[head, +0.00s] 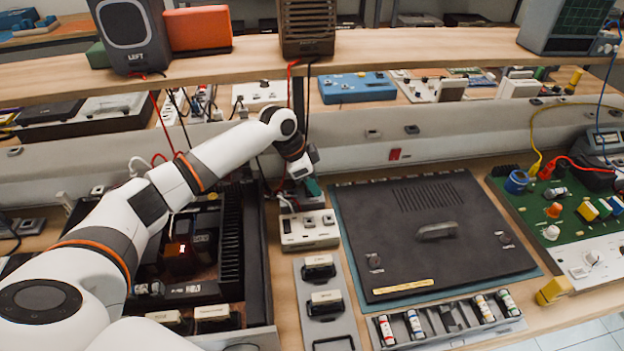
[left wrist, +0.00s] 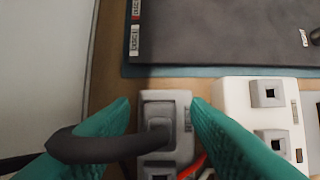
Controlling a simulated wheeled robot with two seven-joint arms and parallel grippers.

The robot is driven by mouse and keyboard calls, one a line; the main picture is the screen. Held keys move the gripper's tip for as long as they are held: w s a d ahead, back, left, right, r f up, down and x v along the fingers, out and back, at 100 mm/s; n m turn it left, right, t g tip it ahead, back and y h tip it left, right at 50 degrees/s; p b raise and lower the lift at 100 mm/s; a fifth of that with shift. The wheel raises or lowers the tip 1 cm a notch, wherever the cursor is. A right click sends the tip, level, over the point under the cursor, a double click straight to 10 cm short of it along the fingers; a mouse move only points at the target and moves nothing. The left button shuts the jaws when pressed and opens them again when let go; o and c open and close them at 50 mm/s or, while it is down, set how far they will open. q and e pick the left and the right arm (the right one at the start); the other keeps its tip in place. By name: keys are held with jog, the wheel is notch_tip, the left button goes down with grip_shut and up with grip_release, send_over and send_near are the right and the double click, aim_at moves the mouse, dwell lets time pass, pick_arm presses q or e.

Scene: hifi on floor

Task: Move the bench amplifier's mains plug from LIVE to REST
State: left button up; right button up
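My left gripper (head: 308,188) points down behind the white socket block (head: 310,230). Its two teal fingers (left wrist: 161,104) stand apart in the left wrist view, one on each side of a light grey plug-like body (left wrist: 180,148). A thick dark cord (left wrist: 95,146) bends from that body across the left finger. A narrow gap shows by the left finger; contact on the right is unclear. The white socket block (left wrist: 236,98) has square sockets and stands to the right of the plug. I cannot read LIVE or REST marks. My right gripper is out of view.
A black finned unit (head: 231,240) with a red display stands left of the block. A dark lidded case (head: 420,225) lies right. Grey holders (head: 325,300) sit in front. A shelf (head: 400,52) spans above. Red and black cables hang near my gripper.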

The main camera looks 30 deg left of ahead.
pick_arm(q)
jog(key=w+d+p+v, duration=0.1)
jog(key=p+v, duration=0.4)
jog(key=v, duration=1.1)
jog(key=shift+r, duration=0.65)
jog(key=shift+s+d, duration=0.15)
